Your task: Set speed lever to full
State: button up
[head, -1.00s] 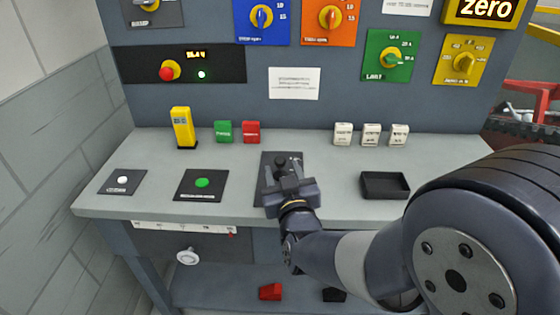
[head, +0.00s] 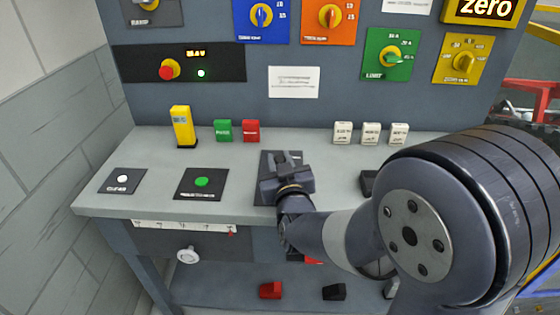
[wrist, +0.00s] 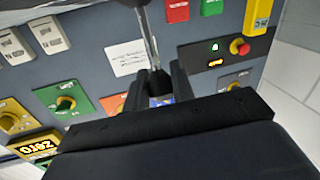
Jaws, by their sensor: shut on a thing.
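The speed lever stands on a dark base plate (head: 267,163) in the middle of the desk. In the head view my gripper (head: 288,162) is over this plate and hides the lever. In the wrist view a thin metal lever rod (wrist: 149,38) runs down between the two dark fingers of my gripper (wrist: 161,80). The gripper is shut on the lever. The lever's exact position along its travel and its scale marks cannot be read.
A green button plate (head: 201,183) and a yellow upright device (head: 182,127) are to the left. White blocks (head: 371,133) stand at the back right. A dark tray (head: 367,183) is mostly hidden by my arm. The dial panel rises behind.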

grip_shut()
jog(key=shift+r, duration=0.1)
